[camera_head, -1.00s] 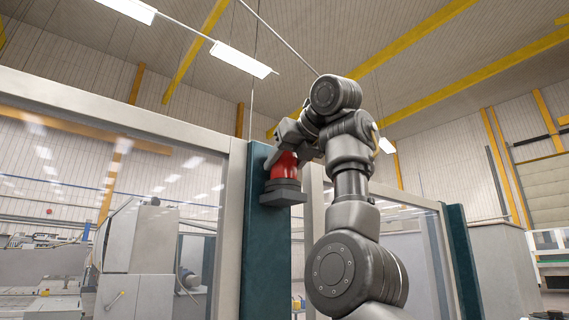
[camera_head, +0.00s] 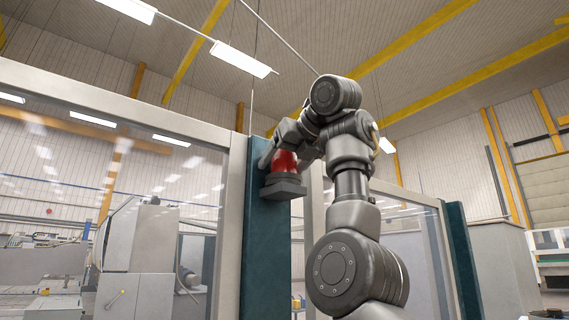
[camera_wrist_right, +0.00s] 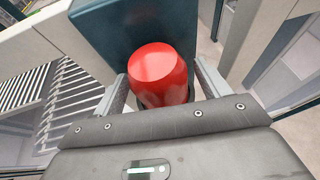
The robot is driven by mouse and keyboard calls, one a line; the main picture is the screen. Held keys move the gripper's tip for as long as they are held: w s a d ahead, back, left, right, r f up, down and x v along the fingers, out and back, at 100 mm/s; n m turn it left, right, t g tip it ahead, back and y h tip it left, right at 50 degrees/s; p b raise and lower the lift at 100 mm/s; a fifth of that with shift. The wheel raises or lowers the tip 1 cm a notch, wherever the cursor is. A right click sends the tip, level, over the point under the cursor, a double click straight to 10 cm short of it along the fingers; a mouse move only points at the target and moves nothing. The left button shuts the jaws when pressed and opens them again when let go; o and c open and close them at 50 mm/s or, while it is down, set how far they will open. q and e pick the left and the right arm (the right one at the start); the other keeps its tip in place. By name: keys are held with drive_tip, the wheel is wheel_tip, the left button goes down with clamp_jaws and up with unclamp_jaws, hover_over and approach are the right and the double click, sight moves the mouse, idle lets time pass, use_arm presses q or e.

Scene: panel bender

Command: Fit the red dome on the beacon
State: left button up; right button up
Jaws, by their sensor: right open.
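The red dome (camera_head: 286,162) sits upright on the dark grey beacon base (camera_head: 284,188), which is fixed to the teal post (camera_head: 268,235). My right gripper (camera_head: 288,158) is at the dome, with its fingers on either side. In the right wrist view the dome (camera_wrist_right: 160,76) stands between the two spread fingers, and gaps show beside it. A dark rim of the base shows just below the dome there. Whether the dome is fully seated cannot be told. My left gripper is not in view.
Glass panels in light frames (camera_head: 120,115) flank the post on both sides. A grey machine cabinet (camera_head: 140,245) stands behind the left glass. In the right wrist view a slatted surface (camera_wrist_right: 62,100) lies to the left. Open air surrounds the raised right arm.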

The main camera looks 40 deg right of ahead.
drive_tip(key=shift+s+r, duration=0.1)
drive_tip(key=shift+s, duration=0.2)
drive_tip(key=b+v, duration=0.1)
drive_tip(key=v, duration=0.9)
drive_tip(key=shift+b, duration=0.4)
drive_tip(key=shift+a, duration=0.15)
